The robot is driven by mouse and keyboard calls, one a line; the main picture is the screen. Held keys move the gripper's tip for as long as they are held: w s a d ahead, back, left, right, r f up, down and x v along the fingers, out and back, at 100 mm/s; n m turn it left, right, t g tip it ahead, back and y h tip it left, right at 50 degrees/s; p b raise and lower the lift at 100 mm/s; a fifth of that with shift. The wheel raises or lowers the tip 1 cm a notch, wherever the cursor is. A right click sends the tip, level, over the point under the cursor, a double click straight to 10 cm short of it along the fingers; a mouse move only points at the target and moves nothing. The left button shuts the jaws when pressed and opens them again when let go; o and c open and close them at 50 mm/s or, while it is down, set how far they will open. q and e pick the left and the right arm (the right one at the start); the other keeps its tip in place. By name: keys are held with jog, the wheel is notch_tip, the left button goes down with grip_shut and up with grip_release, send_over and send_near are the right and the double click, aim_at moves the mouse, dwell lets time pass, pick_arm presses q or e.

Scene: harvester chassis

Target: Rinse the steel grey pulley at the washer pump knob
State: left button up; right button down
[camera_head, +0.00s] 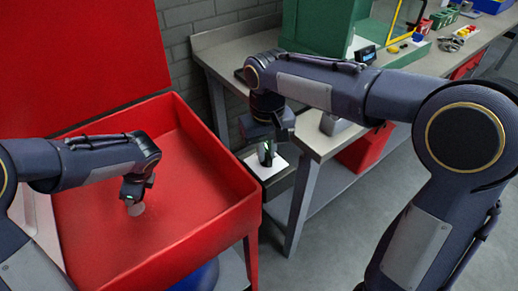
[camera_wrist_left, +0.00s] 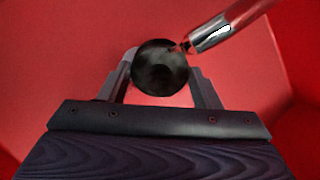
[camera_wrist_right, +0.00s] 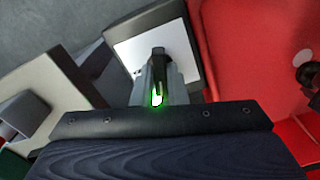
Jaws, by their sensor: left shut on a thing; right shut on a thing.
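The pulley (camera_wrist_left: 158,68) is a dark grey round piece in the left wrist view, between the fingers of my left gripper (camera_wrist_left: 163,90). My left gripper is shut on it, inside the red washer basin (camera_head: 185,165). A shiny metal spout (camera_wrist_left: 212,34) points at the pulley's upper right edge; I cannot tell whether water flows. The dark pump knob (camera_wrist_right: 158,62), with a green glow, stands over a pale plate. My right gripper (camera_wrist_right: 160,88) is shut on the knob, partly hiding it.
The pale plate (camera_head: 277,168) tops a small stand between the basin and a grey workbench (camera_head: 322,143). A green case (camera_head: 320,25) and small bins stand on the bench. A red bin (camera_head: 365,150) is under it. Grey floor is clear at the right.

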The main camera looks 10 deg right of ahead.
jog(key=c, duration=1.4)
grip_release()
jog(key=shift+c, duration=0.2)
notch_tip(320, 180, up, 12)
